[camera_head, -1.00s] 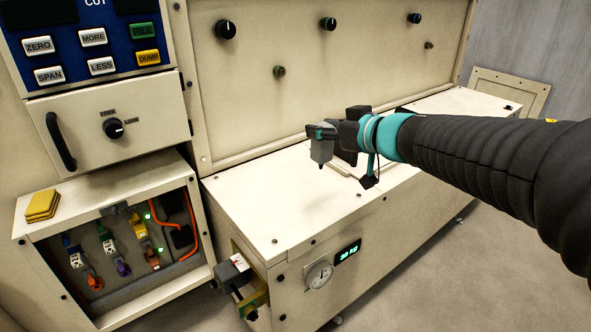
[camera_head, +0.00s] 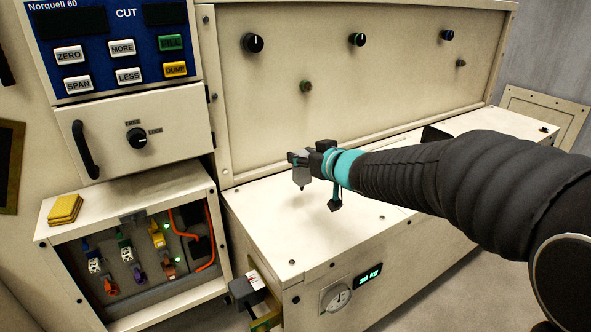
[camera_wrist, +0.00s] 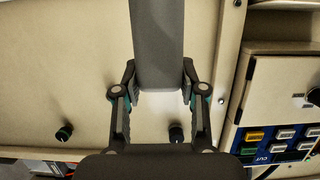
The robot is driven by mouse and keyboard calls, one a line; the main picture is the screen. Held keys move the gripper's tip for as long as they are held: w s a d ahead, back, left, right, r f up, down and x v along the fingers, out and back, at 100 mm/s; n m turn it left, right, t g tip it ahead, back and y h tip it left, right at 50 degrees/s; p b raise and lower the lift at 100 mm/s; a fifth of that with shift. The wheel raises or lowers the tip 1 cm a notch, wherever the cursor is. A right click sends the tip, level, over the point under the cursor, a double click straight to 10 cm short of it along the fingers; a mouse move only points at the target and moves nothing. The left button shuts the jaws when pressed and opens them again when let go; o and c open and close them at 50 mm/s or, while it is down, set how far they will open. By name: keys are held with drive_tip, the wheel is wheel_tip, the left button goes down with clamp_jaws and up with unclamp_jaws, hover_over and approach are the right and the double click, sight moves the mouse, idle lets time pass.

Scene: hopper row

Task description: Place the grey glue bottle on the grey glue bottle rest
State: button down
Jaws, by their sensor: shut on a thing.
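My gripper (camera_head: 303,158) is shut on the grey glue bottle (camera_head: 302,176). It holds the bottle with its dark nozzle pointing down, above the pale top of the long low cabinet. The bottle's nozzle looks clear of the surface, though the exact gap is hard to judge. In the wrist view, the bottle's grey body (camera_wrist: 157,45) sits between the two fingers of my gripper (camera_wrist: 159,75). I cannot make out a grey glue bottle rest for certain in either view.
The low cabinet top (camera_head: 350,245) is mostly bare, with a dark block (camera_head: 435,133) farther back. A knobbed panel (camera_head: 400,80) rises behind it. Yellow pads (camera_head: 65,209) lie on the left cabinet. A dark bracket (camera_head: 247,289) juts from the low cabinet's left end.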

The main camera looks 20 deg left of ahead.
sight(307, 171)
drive_tip(key=shift+f+b, duration=0.8)
drive_tip(key=shift+f, duration=1.15)
drive_tip(key=shift+f, duration=0.1)
drive_tip(key=shift+f, duration=0.15)
drive_tip(key=c, duration=0.7)
unclamp_jaws()
drive_tip(key=shift+o, duration=0.2)
drive_tip(key=shift+r, duration=0.35)
drive_tip(key=p+v, duration=0.2)
drive_tip(key=v, duration=1)
